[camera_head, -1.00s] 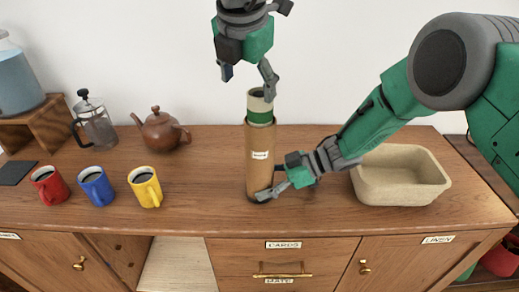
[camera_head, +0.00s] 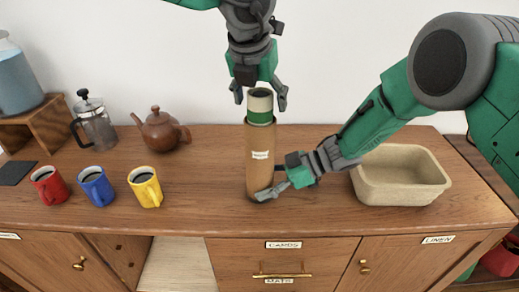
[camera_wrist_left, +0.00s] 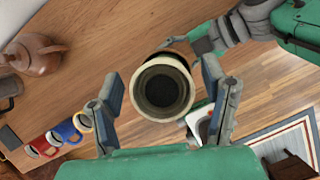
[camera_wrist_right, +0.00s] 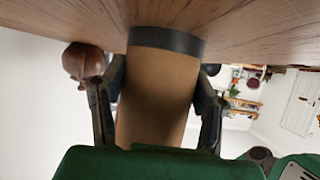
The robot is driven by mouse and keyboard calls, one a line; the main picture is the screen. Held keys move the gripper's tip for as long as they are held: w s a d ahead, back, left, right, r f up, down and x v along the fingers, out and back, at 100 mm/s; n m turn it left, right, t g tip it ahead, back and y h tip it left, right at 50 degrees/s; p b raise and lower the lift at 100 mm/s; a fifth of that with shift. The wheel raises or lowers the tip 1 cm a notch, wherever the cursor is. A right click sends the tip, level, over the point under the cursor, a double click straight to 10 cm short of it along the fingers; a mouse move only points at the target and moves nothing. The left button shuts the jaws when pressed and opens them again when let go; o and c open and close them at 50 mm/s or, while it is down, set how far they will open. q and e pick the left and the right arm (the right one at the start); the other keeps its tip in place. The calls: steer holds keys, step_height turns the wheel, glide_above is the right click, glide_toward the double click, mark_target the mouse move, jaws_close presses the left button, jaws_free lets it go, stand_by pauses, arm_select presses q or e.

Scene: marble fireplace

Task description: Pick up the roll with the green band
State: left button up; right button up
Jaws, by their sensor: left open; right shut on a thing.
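A cream roll with a green band (camera_head: 260,106) stands upright, its top part sticking out of a tall brown tube (camera_head: 260,170) with a white label. In the left wrist view the roll's round open end (camera_wrist_left: 160,92) lies between the fingers. My left gripper (camera_head: 260,98) is open, pointing down, with a finger on each side of the roll's top. My right gripper (camera_head: 278,188) is shut on the lower part of the tube, which also fills the middle of the right wrist view (camera_wrist_right: 157,95). The roll's lower part is hidden inside the tube.
A beige bin (camera_head: 400,177) stands right of the tube, behind my right forearm. Red (camera_head: 48,186), blue (camera_head: 96,187) and yellow (camera_head: 145,187) mugs, a teapot (camera_head: 161,130) and a coffee press (camera_head: 96,123) stand on the left. The cabinet top's front middle is clear.

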arm_select(q)
steer(key=shift+w+d+f, duration=0.15)
steer(key=shift+w+f, duration=0.15)
steer(key=shift+f, duration=0.35)
jaws_close()
step_height(320, 180, up, 28)
arm_select(e)
steer(key=o, duration=1)
steer(key=shift+c, duration=0.2)
